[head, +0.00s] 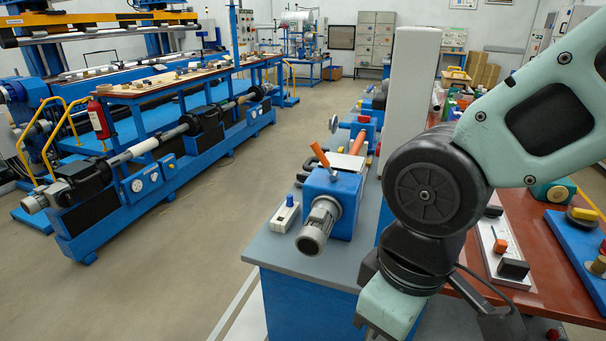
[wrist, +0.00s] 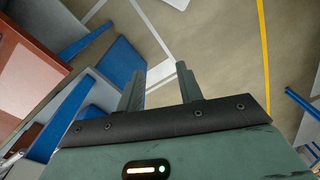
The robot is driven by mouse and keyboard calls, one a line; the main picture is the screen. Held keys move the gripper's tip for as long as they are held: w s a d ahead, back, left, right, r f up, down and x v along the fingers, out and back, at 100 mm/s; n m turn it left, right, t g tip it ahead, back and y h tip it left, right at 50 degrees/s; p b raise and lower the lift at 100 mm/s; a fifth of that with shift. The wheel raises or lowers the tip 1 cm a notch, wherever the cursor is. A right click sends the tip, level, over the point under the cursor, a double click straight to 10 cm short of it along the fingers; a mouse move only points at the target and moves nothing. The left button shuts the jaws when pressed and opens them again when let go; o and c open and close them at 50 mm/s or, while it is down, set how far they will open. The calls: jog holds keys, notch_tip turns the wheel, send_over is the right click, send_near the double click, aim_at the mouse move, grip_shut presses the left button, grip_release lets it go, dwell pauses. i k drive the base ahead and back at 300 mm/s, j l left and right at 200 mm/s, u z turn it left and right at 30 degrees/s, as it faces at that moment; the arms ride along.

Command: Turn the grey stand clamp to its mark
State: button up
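I cannot pick out the grey stand clamp or its mark for certain in either view. The right-hand table in the head view holds a pale grey plate (head: 491,238) with a small orange block (head: 501,246) and a black block (head: 513,269) on it; I cannot tell whether these belong to the clamp. My gripper (wrist: 161,66) points down over the floor in the wrist view, its two fingers apart with nothing between them. In the head view my arm hangs in front of the benches and hides part of them; the fingertips cannot be made out there.
A blue winder head with a grey motor (head: 319,226) stands on the grey bench (head: 267,247), beside a white switch box with a blue knob (head: 286,215). The red-brown table (head: 545,285) lies right of my arm. The floor aisle (head: 215,215) at left is clear.

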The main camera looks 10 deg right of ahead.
aim_at(302, 177)
jog(key=i+j+u, duration=0.15)
jog(key=i+j, duration=0.8)
jog(key=i+j+u, duration=0.2)
jog(key=i+j, duration=0.7)
jog(key=i, duration=0.1)
